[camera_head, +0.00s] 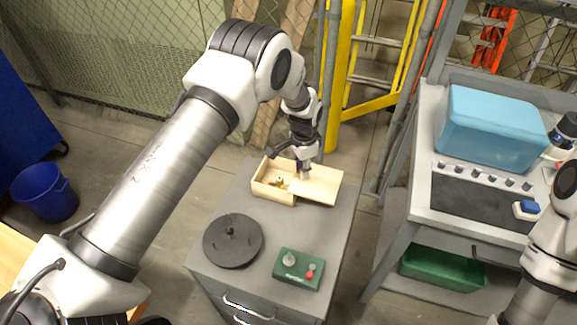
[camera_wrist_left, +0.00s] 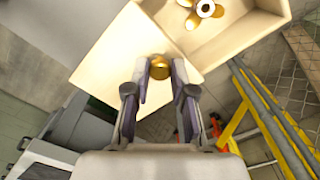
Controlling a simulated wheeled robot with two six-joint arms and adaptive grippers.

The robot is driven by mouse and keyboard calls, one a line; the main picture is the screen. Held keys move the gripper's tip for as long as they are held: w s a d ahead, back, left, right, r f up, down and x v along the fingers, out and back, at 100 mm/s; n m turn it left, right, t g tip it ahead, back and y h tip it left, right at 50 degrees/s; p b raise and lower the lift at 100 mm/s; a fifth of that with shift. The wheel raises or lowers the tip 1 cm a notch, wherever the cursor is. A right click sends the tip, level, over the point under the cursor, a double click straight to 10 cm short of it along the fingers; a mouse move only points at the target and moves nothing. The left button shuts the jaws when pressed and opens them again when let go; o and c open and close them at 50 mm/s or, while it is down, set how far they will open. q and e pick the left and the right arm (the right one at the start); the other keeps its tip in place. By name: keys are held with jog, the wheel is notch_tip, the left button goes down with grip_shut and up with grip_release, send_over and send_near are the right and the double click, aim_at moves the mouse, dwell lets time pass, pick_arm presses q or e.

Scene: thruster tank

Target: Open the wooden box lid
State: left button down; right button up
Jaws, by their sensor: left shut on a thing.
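The wooden box (camera_head: 272,196) stands on the grey cabinet, and its left part is open. Its pale lid (camera_head: 322,187) sits shifted to the right and sticks out past the box. My left gripper (camera_head: 303,174) is over the lid. In the left wrist view, the fingers of my left gripper (camera_wrist_left: 160,75) are shut on a round brass knob (camera_wrist_left: 159,66) on the lid (camera_wrist_left: 112,58). The box (camera_wrist_left: 232,45) shows open there with several brass parts (camera_wrist_left: 205,8) inside. My right gripper is out of view.
A dark round disc (camera_head: 233,241) and a green control box (camera_head: 298,269) stand on the grey cabinet (camera_head: 335,225) in front of the wooden box. A workbench with a blue case (camera_head: 490,127) is at right. A yellow ladder (camera_head: 340,75) stands behind.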

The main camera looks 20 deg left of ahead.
pick_arm(q)
jog(key=shift+d, duration=0.15)
jog(key=c, duration=1)
grip_release()
notch_tip(320, 180, up, 12)
jog(key=shift+f, duration=0.1)
